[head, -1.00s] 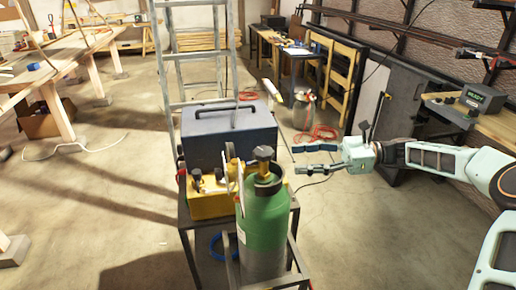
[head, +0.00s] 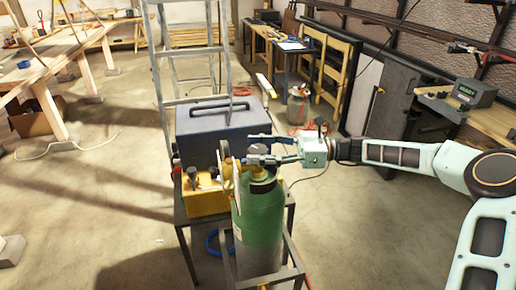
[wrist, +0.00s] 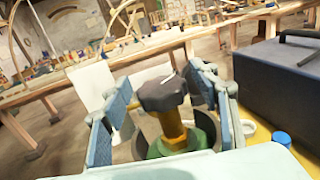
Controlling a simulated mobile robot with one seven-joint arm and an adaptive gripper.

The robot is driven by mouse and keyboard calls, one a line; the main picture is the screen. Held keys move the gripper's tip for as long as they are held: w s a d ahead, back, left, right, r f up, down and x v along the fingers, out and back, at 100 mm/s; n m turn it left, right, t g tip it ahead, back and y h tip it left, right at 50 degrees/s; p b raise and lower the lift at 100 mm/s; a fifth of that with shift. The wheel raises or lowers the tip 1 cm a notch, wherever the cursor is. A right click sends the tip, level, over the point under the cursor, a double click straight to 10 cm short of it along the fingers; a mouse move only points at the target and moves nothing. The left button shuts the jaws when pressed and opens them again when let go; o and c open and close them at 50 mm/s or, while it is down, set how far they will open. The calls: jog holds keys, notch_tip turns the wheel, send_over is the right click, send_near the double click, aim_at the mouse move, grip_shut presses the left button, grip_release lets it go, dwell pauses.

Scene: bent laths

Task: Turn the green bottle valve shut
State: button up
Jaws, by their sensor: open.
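The green bottle (head: 260,218) stands upright on a dark metal cart. Its dark lobed valve knob (wrist: 163,93) sits on a brass stem (wrist: 172,126) in the wrist view, above the green bottle top. My gripper (head: 248,149) reaches in from the right at the bottle's top in the head view, fingers pointing left. In the wrist view my gripper (wrist: 158,84) is open, with one blue-padded finger on each side of the knob. A gap shows on the knob's left; whether the right finger touches it is unclear. The fingers partly hide the knob in the head view.
A yellow regulator unit (head: 203,197) and a dark blue-grey box (head: 225,128) with a handle stand right beside the bottle on the cart (head: 187,233). A ladder (head: 190,60) stands behind.

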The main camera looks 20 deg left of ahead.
jog(key=c, duration=1.2)
